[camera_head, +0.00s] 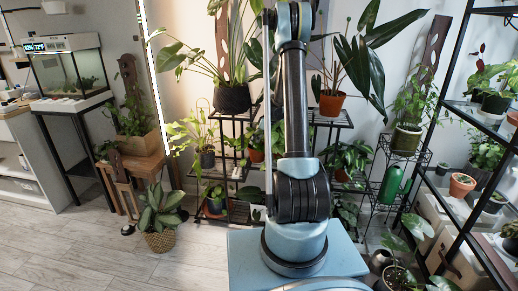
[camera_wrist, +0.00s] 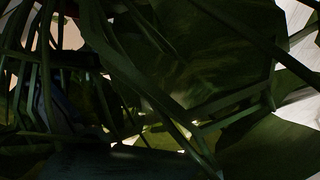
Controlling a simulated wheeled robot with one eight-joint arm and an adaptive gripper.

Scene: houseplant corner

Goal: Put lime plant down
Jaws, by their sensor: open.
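Which plant is the lime plant I cannot tell for sure. A plant with bright yellow-green leaves (camera_head: 190,132) stands in a dark pot on the black tiered stand, left of my arm. In the wrist view, large dark green leaves (camera_wrist: 215,60) and crossing stems fill the picture very close to the camera. No pot shows clearly there. My gripper's fingers cannot be made out in either view. My arm rises in the middle of the head view and leaves the picture at the top. Whether anything touches the gripper is hidden.
A black tiered stand (camera_head: 238,117) with several potted plants is behind my arm. A black shelf rack (camera_head: 463,105) with pots is at the right. A basket plant (camera_head: 158,219) stands on the floor at the left. The floor (camera_head: 90,255) at the front left is clear.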

